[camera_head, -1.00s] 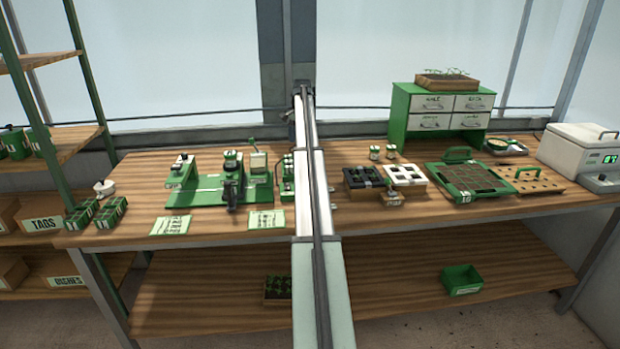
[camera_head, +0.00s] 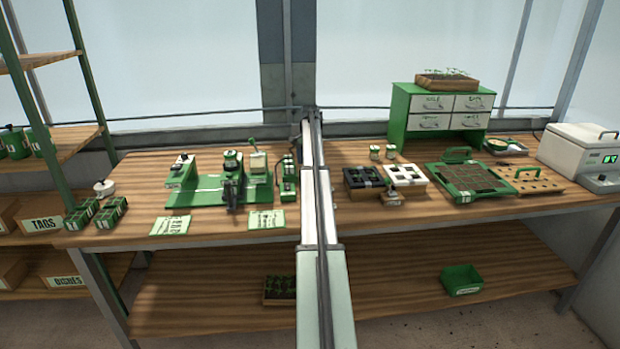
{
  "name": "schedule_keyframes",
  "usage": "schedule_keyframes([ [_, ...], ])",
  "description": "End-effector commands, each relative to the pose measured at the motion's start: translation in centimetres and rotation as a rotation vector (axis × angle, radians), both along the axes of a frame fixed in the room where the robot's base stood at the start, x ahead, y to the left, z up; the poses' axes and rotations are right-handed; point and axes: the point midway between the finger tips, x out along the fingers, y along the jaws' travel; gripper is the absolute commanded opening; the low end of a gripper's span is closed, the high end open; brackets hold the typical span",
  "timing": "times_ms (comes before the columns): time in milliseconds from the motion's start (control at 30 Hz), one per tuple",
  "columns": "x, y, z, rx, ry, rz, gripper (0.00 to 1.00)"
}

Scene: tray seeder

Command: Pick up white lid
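A small round white piece with a knob on top, which looks like the white lid (camera_head: 104,187), sits at the far left end of the bench, beside small green pots. My own pale arm link rises through the middle of the view and covers a strip of the bench. My gripper does not show clearly; it is out of view or hidden behind the arm. Nothing is seen touching the lid.
Green seed pots (camera_head: 110,212) stand just in front of the lid. A green seeder machine (camera_head: 200,197) is right of it, with paper cards (camera_head: 170,226) in front. A soil tray (camera_head: 440,178) and white box machine (camera_head: 575,150) are at right.

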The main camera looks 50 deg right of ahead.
Motion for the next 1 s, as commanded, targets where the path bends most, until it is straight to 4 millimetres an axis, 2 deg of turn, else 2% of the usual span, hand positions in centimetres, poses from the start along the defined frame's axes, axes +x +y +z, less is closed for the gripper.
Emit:
schedule_keyframes([
  [400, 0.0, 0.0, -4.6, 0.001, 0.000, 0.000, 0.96],
  [667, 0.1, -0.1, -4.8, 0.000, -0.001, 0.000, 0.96],
  [1000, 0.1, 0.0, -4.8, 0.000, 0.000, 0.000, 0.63],
])
